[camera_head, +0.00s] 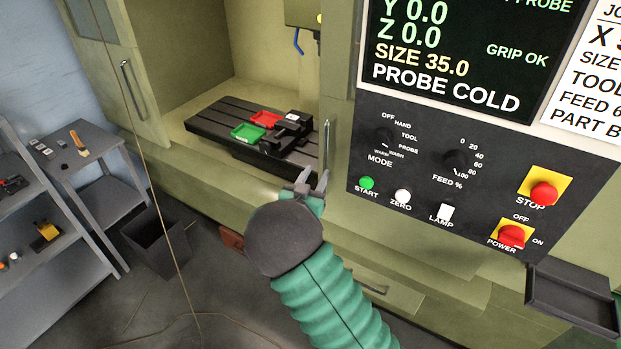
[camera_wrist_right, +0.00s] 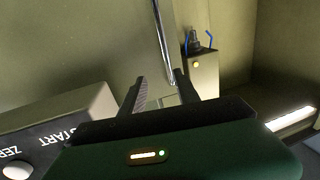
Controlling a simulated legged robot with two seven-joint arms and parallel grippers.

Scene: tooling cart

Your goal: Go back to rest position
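My right gripper (camera_head: 312,184) is in front of the machine, just left of the control panel (camera_head: 420,200), with its arm coming up from the bottom. In the right wrist view its two fingers (camera_wrist_right: 160,88) stand apart with nothing between them. A vertical metal door handle (camera_head: 326,150) is close behind the fingers in the head view. It also shows beyond the fingertips in the right wrist view (camera_wrist_right: 162,45); I cannot tell whether they touch. My left gripper is not in view.
The panel has a red stop button (camera_head: 543,194) and a power knob (camera_head: 511,236). A grey bin (camera_head: 158,243) and side table (camera_head: 95,140) stand left.

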